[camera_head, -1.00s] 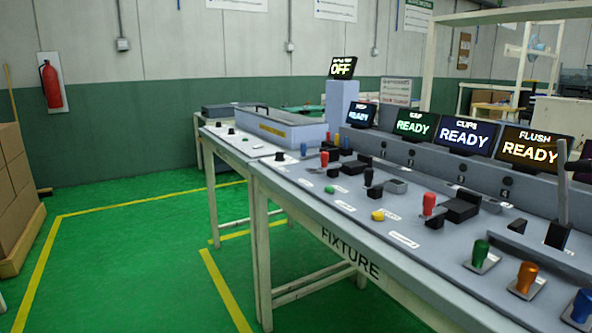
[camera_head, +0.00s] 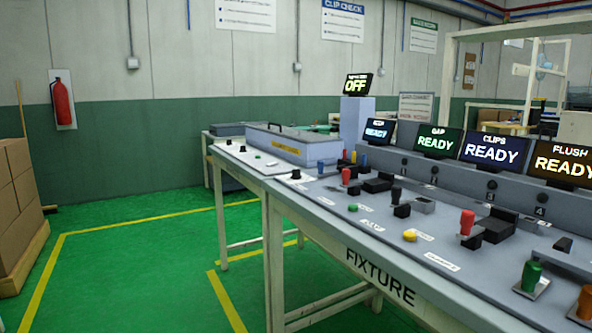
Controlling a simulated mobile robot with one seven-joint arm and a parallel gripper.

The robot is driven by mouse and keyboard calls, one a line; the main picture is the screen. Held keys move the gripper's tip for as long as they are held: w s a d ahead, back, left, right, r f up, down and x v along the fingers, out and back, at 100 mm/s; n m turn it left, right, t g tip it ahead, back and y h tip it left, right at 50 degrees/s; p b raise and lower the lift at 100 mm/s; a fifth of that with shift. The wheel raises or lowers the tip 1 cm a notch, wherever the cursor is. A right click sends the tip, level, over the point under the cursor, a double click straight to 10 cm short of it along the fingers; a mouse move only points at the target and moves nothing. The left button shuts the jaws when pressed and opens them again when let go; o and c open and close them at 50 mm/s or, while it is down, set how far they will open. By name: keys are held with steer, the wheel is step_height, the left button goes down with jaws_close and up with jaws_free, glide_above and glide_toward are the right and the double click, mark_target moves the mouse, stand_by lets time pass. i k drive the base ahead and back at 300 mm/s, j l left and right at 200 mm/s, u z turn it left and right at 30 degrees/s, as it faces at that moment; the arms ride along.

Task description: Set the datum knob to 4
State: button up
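No knob's label is readable, so I cannot tell which one is the datum knob. The long bench marked FIXTURE (camera_head: 380,276) carries several controls. A small black knob (camera_head: 296,174) stands on the white panel at its far left end. A dark block-like control (camera_head: 402,210) stands mid-bench, between a green button (camera_head: 352,208) and a yellow button (camera_head: 409,236). A red-handled lever (camera_head: 467,223) is to its right. Numbered dark round fittings, one above a 4 (camera_head: 540,212), line the raised back panel. My gripper is not in view.
Boxes on a pallet (camera_head: 20,215) stand at left. Green floor (camera_head: 130,270) with yellow lines is free before the bench.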

mark_target(295, 173)
steer(key=i+u, duration=0.35)
steer(key=i, duration=1.25)
